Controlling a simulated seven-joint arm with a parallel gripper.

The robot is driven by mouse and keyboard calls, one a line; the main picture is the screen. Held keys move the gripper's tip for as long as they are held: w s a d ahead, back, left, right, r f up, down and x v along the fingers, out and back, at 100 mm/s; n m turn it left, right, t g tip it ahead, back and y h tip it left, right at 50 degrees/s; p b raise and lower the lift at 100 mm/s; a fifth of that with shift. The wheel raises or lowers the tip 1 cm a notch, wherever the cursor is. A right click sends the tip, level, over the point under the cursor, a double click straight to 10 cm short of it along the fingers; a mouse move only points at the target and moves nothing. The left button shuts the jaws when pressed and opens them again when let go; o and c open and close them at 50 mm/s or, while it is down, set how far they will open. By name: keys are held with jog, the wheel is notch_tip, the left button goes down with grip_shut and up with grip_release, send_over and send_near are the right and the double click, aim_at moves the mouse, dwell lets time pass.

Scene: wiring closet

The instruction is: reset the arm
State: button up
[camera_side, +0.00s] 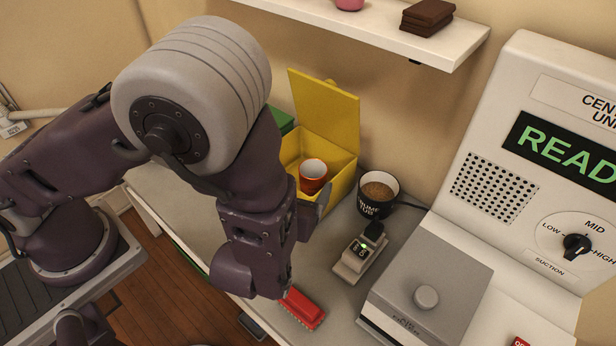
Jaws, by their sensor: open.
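My arm reaches over the counter from the left and bends down beside a yellow box (344,128). My gripper (322,200) is mostly hidden behind my wrist. A grey part of it shows at the box's front right corner, and it is open. The box has its lid up. An orange cup (313,176) with a white inside sits in the box, just behind my gripper. I cannot tell whether my gripper touches the box.
A black mug (378,193) of brown drink stands right of the box. A small device with a green light (358,254), a red block (302,308) and a grey lidded unit (427,296) are nearer. A large console (540,160) reads "READ…". A shelf (400,36) hangs above.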

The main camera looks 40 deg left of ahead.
dwell(0.3)
jog(key=s+a+r+n+g+y, duration=0.2)
jog(key=s+a+r+n+g, duration=0.2)
jog(key=a+r+n, duration=0.3)
jog(key=s+a+r+n+g+y, duration=0.2)
jog(key=s+a+r+n+g, duration=0.25)
jog(key=a+n, duration=0.5)
jog(key=s+d+r+n+t+h, duration=0.1)
jog(key=s+d+r+n+h, duration=0.5)
jog(key=n, duration=0.9)
jog(key=s+r+h, duration=0.3)
jog(key=s, duration=0.1)
jog(key=shift+r+t, duration=0.15)
jog(key=shift+t, duration=0.2)
